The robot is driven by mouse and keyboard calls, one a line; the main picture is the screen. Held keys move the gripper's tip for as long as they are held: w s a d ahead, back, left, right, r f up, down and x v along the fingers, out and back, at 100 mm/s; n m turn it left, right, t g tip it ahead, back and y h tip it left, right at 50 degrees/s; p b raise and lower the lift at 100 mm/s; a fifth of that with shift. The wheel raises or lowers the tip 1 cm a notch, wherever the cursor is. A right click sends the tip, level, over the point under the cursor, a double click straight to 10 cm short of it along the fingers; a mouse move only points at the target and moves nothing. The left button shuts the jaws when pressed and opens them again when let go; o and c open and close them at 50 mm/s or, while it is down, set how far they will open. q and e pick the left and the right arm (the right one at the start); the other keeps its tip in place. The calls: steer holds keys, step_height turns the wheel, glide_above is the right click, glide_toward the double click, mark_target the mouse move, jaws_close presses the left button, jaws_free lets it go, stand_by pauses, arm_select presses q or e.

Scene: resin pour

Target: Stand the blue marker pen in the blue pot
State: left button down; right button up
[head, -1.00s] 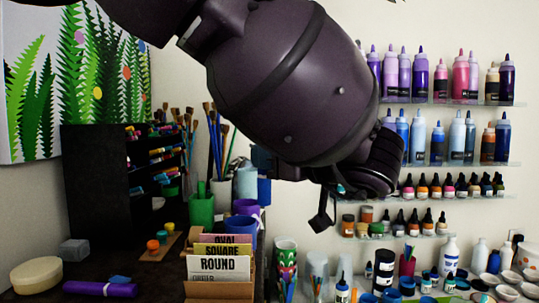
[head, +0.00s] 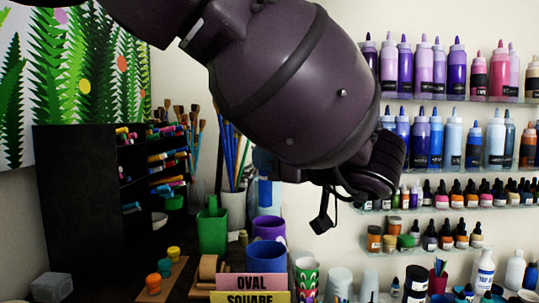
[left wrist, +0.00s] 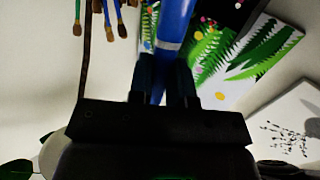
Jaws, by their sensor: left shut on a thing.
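The blue pot (head: 267,256) stands among the containers on the dark table, just in front of a purple pot (head: 268,229). My left arm reaches across the top of the head view, and my left gripper (head: 263,161) is partly hidden behind the wrist, above and behind the pots in the picture. In the left wrist view my left gripper (left wrist: 165,78) is shut on the blue marker pen (left wrist: 173,32), which has a pale band and runs out of frame at the top. My right gripper is not seen.
A green pot (head: 212,230) and a white brush pot (head: 233,209) stand left of the purple pot. A black marker rack (head: 75,215) stands at left. Label cards (head: 250,281) are in front of the blue pot. Bottle shelves (head: 455,173) line the right wall.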

mark_target(269, 200)
arm_select(q)
steer(key=shift+f, duration=2.95)
steer(key=shift+f+b, duration=0.35)
steer(key=shift+f, duration=0.2)
steer(key=shift+f+b, duration=0.9)
steer(key=shift+f, duration=1.45)
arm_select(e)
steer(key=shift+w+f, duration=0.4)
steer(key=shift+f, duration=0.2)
arm_select(q)
steer(key=c, duration=1)
jaws_free()
steer(key=shift+s+d, duration=0.1)
